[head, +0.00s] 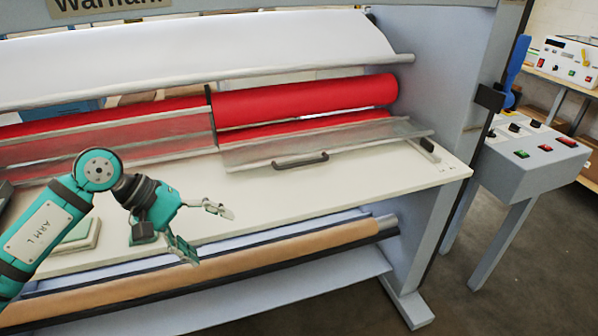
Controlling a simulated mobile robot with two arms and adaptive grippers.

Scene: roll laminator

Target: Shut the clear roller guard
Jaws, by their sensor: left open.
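The clear roller guard (360,140) is a see-through panel with a dark handle (300,160) on its front edge. Its right part is swung down toward the machine's bed, and the red roller (310,100) behind and above it is uncovered there. A clear panel (100,145) at the left stands in front of the red rollers. My left gripper (208,232) is open and empty over the front edge of the bed, left of and nearer than the handle, apart from it. My right gripper is not in view.
The pale bed (390,172) is clear around the handle. A green-edged block (80,236) lies behind my left arm. A control box (535,155) stands at the right, beside a blue lever (516,65).

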